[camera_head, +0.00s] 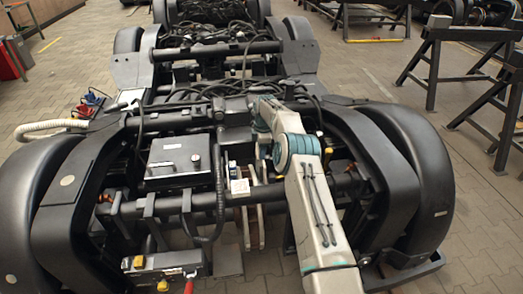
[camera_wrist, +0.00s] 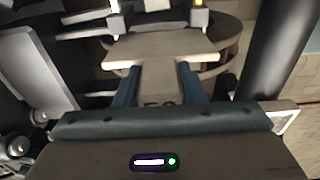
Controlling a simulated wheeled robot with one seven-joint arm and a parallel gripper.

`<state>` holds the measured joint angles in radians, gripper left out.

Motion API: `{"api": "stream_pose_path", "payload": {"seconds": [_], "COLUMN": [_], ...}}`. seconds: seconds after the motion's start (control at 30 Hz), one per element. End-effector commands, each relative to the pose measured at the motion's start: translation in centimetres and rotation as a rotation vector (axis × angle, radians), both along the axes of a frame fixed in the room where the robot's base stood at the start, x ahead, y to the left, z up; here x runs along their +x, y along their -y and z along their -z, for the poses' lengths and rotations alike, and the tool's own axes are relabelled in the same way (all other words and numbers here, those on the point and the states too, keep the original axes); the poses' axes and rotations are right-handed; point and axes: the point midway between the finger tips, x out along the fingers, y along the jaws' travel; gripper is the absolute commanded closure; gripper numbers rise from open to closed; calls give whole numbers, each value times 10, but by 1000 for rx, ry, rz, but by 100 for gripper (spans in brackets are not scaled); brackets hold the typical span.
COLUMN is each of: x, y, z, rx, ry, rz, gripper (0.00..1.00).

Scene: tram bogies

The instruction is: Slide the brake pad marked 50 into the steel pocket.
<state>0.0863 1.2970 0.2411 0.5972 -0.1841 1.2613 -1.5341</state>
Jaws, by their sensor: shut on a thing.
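In the wrist view, my gripper (camera_wrist: 158,76) has its two blue-grey fingers on both sides of a beige-grey brake pad (camera_wrist: 160,50) and is shut on it. The pad widens to a flat plate beyond the fingertips. Its dark marking is partly hidden by the gripper body; it looks like 50. Just past the pad's far edge are bright metal parts (camera_wrist: 116,22), likely the steel pocket; I cannot tell whether the pad touches them. In the head view my arm reaches into the bogie, and the pad and fingers cannot be made out there.
A round brake disc (camera_wrist: 232,48) stands behind the pad; discs also show in the head view (camera_head: 249,226). A dark cylinder (camera_wrist: 263,55) is close on the right. A black box (camera_head: 180,160), bars and cables crowd the bogie frame. Trestles (camera_head: 434,65) stand at right on open floor.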

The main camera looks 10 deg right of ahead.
Motion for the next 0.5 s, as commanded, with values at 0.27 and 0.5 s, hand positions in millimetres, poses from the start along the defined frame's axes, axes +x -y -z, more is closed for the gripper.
{"api": "stream_pose_path", "payload": {"seconds": [0.27, 0.5], "x": [0, 0], "y": [0, 0], "z": [7, 13], "rx": [0, 0], "ry": [2, 2], "rz": [0, 0], "gripper": [91, 91]}}
